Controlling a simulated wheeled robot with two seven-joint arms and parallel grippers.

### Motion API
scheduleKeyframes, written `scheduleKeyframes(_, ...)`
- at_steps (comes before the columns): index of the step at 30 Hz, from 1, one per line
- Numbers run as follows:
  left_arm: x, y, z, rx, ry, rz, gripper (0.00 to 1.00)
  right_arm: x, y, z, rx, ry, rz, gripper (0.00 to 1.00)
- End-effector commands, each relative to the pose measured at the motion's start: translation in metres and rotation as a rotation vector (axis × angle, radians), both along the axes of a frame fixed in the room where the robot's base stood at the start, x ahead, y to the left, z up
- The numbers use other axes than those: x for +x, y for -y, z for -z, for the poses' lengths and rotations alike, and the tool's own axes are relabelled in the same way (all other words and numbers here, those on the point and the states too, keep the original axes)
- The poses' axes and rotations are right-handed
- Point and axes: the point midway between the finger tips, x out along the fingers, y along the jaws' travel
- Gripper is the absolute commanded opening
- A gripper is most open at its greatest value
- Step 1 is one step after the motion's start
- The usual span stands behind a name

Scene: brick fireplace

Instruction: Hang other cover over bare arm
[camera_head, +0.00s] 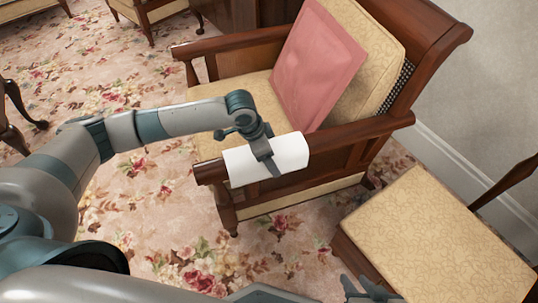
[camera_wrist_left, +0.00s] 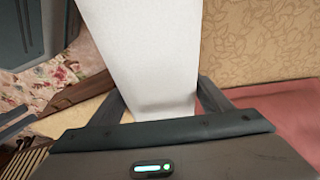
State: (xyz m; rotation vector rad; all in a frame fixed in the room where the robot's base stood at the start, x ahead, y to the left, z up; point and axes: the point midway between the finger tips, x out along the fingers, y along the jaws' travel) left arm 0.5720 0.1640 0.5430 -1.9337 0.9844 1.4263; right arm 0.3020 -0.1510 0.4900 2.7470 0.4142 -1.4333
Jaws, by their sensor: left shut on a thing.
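A wooden armchair (camera_head: 240,97) with tan upholstery stands in the middle of the head view. A white cover (camera_head: 292,150) lies across its near wooden arm (camera_head: 362,130), with one side hanging down. My left gripper (camera_head: 270,165) is at the cover's edge, shut on it. In the left wrist view the white cover (camera_wrist_left: 150,60) runs between the two fingers (camera_wrist_left: 158,100). The chair's far arm (camera_head: 225,42) is bare wood. I see only one cover. My right gripper (camera_head: 366,287) is at the bottom edge, its fingers apart and empty, partly cut off.
A pink cushion (camera_head: 318,65) leans on the armchair's back. A second tan-seated chair (camera_head: 425,240) stands close at the lower right. Other furniture stands at the upper left. Open flowered carpet (camera_head: 170,200) lies left of the armchair.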

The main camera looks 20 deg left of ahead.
Motion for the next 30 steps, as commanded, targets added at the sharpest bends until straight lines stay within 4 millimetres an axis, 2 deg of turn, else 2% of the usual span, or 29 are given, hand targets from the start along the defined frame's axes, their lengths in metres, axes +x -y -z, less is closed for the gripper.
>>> scheduleKeyframes(4, 0.0, 0.0, 0.0, 0.0, 0.0, 0.0, 0.48, 0.0, 0.0, 0.0, 0.0, 0.0, 0.0, 0.31)
scheduleKeyframes(5, 0.0, 0.0, 0.0, 0.0, 0.0, 0.0, 0.79, 0.0, 0.0, 0.0, 0.0, 0.0, 0.0, 0.31)
scheduleKeyframes(6, 0.0, 0.0, 0.0, 0.0, 0.0, 0.0, 0.88, 0.0, 0.0, 0.0, 0.0, 0.0, 0.0, 0.31)
scheduleKeyframes(7, 0.0, 0.0, 0.0, -0.001, 0.001, 0.0, 0.94, 0.0, 0.0, 0.0, 0.0, 0.0, 0.0, 0.31)
scheduleKeyframes(20, 0.0, -0.001, -0.004, 0.0, 0.0, 0.0, 0.94, -0.001, 0.0, 0.0, -0.002, -0.004, 0.0, 0.31)
scheduleKeyframes(26, -0.003, -0.005, -0.022, 0.0, 0.002, 0.001, 0.94, -0.003, 0.003, -0.001, -0.011, -0.019, 0.001, 0.31)
scheduleKeyframes(30, -0.007, -0.011, -0.044, 0.0, 0.003, 0.0, 0.94, -0.005, 0.009, 0.0, -0.031, -0.044, 0.006, 0.31)
